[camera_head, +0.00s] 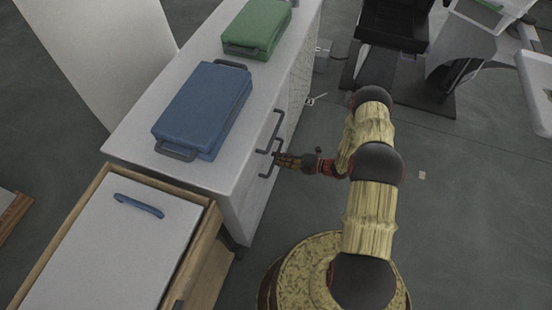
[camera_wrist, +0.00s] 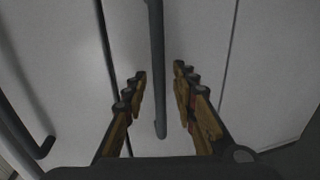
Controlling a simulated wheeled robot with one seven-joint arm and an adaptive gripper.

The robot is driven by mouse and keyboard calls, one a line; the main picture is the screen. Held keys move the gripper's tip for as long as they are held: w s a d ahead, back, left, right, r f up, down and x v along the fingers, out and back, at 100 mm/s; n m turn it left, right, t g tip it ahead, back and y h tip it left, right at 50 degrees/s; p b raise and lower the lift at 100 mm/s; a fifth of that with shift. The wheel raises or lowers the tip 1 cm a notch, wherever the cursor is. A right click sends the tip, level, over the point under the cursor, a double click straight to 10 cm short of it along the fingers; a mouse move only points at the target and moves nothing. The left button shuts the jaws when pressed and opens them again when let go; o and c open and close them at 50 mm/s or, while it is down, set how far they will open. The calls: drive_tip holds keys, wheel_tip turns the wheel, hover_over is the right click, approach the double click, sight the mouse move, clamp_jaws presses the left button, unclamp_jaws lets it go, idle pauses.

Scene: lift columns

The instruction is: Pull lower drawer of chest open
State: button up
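The white chest (camera_head: 251,167) stands left of my arm, with dark bar handles on its right-hand front face. My gripper (camera_head: 281,160) is at this face, beside the lowest visible handle (camera_head: 268,172). In the wrist view, my gripper (camera_wrist: 159,72) is open, with one finger on each side of a dark bar handle (camera_wrist: 157,60). Gaps show between the fingers and the bar. A second dark handle (camera_wrist: 22,135) shows at the left of the wrist view. The drawer fronts look closed. The head view does not clearly show which drawer the straddled handle belongs to.
A blue case (camera_head: 205,105) and a green case (camera_head: 257,27) lie on the chest top. A wooden-framed unit with a pale top (camera_head: 112,250) stands at the lower left. Black and white equipment (camera_head: 395,25) stands at the back right. The grey floor right of my arm is mostly clear.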

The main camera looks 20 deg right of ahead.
drive_tip(key=shift+w+a+f, duration=0.1)
drive_tip(key=shift+w+a, duration=0.35)
drive_tip(key=shift+a, duration=0.1)
drive_tip(key=c, duration=0.3)
drive_tip(key=c, duration=0.4)
clamp_jaws()
